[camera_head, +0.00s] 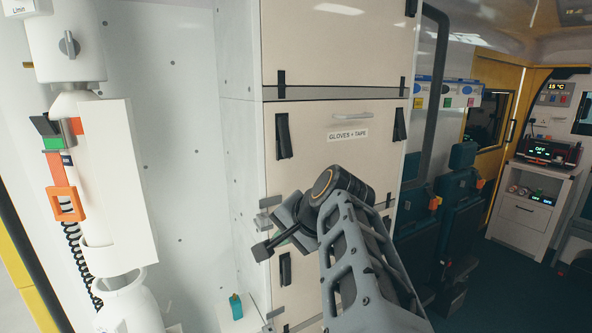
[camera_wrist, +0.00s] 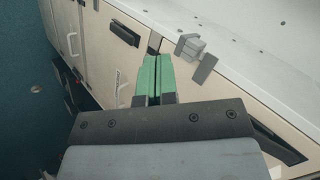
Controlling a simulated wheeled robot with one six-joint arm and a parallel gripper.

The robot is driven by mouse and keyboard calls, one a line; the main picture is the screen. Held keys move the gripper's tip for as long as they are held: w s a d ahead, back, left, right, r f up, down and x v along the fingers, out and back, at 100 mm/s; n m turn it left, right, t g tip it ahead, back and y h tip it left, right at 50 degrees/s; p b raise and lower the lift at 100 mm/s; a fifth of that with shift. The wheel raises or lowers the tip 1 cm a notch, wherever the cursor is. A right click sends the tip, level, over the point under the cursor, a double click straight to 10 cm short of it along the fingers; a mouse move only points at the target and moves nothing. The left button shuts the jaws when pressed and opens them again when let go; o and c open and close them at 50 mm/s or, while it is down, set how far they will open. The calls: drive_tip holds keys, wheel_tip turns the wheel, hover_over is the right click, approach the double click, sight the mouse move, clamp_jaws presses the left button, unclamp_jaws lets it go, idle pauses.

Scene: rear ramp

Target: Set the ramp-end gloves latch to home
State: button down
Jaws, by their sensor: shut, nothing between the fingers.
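The gloves locker (camera_head: 345,160) is a cream panel labelled "GLOVES + TAPE" in the head view, with a pale bar handle (camera_head: 352,115). A grey latch (camera_head: 269,203) sits at its lower left edge, close to my arm. A grey latch also shows in the wrist view (camera_wrist: 190,46), with a flat tab (camera_wrist: 205,69) angled off its block; I cannot tell its exact setting. My gripper's green fingers (camera_wrist: 158,75) are shut and empty, to the left of that latch and apart from it. In the head view my wrist hides much of the panel below the locker.
Another grey latch (camera_head: 274,314) is lower on the cabinet's left edge. Black straps (camera_head: 283,137) hang on the fronts. A white cylinder assembly with an orange buckle (camera_head: 66,203) stands at left. Teal folded seats (camera_head: 455,195) are at right, with dark floor (camera_head: 530,295) beyond.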

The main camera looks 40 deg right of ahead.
sight(290, 156)
drive_tip(key=s+d+r+m+t+h, duration=0.1)
drive_tip(key=s+d+r+m+t, duration=0.1)
drive_tip(key=r, duration=0.6)
drive_tip(key=s+d+r+m+t+h, duration=0.2)
drive_tip(key=s+d+r+m+t, duration=0.1)
drive_tip(key=r, duration=0.6)
drive_tip(key=shift+s+d+r+m, duration=0.2)
drive_tip(key=shift+s+d+m, duration=0.25)
drive_tip(key=shift+d+m, duration=0.3)
drive_tip(key=p+x, duration=0.2)
drive_tip(key=x, duration=1.2)
